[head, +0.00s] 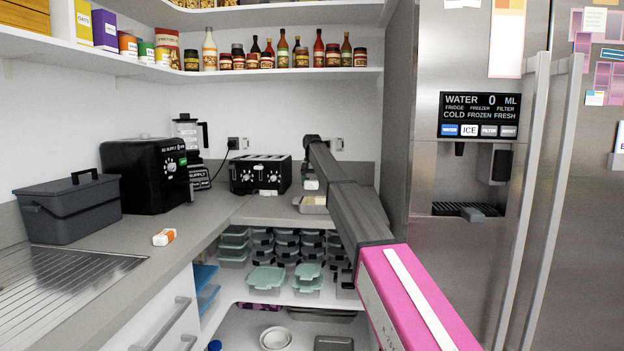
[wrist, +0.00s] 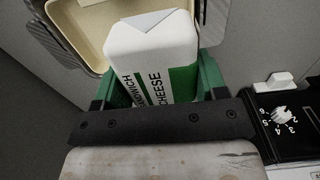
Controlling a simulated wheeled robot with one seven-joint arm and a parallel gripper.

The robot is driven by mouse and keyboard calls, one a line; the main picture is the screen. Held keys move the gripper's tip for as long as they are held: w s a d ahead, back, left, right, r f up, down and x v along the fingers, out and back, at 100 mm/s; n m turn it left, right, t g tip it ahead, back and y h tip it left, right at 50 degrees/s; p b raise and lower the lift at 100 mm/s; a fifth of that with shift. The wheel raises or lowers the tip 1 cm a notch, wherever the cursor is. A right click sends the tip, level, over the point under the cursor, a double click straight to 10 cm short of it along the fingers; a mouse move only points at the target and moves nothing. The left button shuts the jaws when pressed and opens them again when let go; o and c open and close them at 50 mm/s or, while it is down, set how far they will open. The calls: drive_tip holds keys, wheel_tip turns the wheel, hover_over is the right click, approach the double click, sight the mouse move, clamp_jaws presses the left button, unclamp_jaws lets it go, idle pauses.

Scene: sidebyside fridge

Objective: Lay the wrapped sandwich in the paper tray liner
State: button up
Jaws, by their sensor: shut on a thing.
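The wrapped sandwich (wrist: 150,45), a white pack with a green band and the words "sandwich" and "cheese", is between the green fingers of my gripper (wrist: 160,80). The gripper is shut on it. The paper tray liner (wrist: 88,42), beige with a raised rim, lies just beyond and to the left of the sandwich in the wrist view; the pack covers part of it. In the head view the liner (head: 313,209) is on the back counter and the small white sandwich (head: 311,185) shows just above it. Whether they touch, I cannot tell.
A black toaster (head: 261,174) stands close to the left of the liner. A small white-and-orange pack (head: 164,237) lies on the left counter. The steel fridge (head: 465,190) rises at the right. Lidded containers (head: 268,277) fill the shelf below.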

sight(312, 179)
drive_tip(key=shift+f, duration=3.1)
drive_tip(key=o, duration=1)
drive_tip(key=shift+r, duration=0.15)
wheel_tip(312, 179, up, 11)
drive_tip(key=shift+f, duration=0.2)
